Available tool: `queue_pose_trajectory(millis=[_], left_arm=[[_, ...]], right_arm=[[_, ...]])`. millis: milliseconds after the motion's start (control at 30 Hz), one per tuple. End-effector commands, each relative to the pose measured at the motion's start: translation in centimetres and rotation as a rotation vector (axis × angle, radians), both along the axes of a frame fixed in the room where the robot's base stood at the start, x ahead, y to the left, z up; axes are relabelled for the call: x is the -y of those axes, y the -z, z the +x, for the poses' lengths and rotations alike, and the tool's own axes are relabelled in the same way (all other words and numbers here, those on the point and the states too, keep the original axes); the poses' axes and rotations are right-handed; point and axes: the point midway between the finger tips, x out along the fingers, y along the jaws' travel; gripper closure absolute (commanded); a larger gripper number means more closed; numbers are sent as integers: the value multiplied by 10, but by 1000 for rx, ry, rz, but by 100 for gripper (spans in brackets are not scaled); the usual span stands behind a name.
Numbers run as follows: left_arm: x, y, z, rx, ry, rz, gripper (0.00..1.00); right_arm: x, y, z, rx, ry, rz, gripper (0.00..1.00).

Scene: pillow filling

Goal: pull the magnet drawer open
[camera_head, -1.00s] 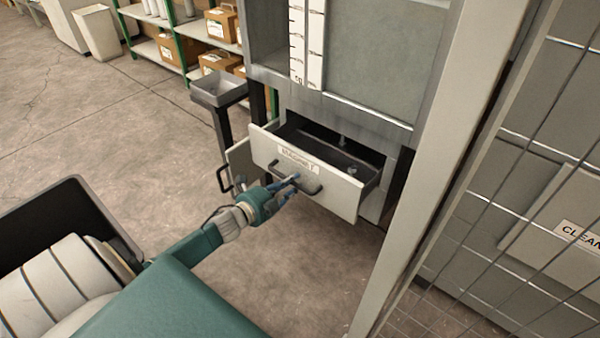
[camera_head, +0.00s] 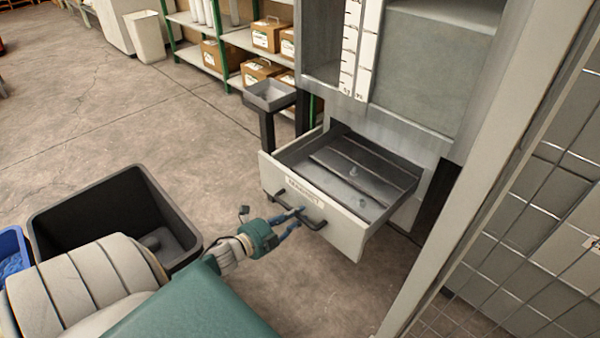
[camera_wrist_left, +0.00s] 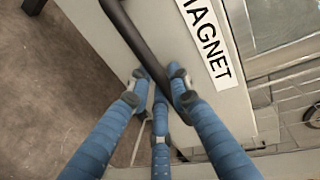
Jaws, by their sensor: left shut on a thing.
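The magnet drawer (camera_head: 345,230) stands well out from the tall grey cabinet, below its window, with its inside showing. Dark bars and a few small pale pieces lie in it. Its front carries a MAGNET label (camera_head: 304,191), also in the left wrist view (camera_wrist_left: 207,45), and a dark bar handle (camera_head: 290,203). My left gripper (camera_head: 297,217) is at the handle, its blue fingers shut around the bar. In the left wrist view the fingers (camera_wrist_left: 160,95) close on the handle (camera_wrist_left: 135,38). My right gripper is not in view.
A black bin (camera_head: 75,215) stands on the floor at the left, with a blue container (camera_head: 12,255) beside it. A small grey tray on a post (camera_head: 270,95) stands left of the cabinet. A grey frame post (camera_head: 490,165) and wire mesh bound the right. Floor left of the drawer is clear.

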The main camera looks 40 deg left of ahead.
Motion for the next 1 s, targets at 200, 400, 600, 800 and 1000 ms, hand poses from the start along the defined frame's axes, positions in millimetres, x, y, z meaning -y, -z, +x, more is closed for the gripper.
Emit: queue_pose_trajectory(millis=[200, 400, 600, 800, 1000], left_arm=[[0, -1, 0, 3, 0, 0, 100], [0, -1, 0, 2, 0, 1, 69], [0, -1, 0, 2, 0, 0, 64], [0, -1, -5, 0, 0, 0, 64], [-3, -5, -36, -4, 0, 0, 64]], right_arm=[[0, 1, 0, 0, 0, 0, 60], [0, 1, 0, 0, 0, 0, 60], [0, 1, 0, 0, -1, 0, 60], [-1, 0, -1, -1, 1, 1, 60], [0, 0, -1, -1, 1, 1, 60]])
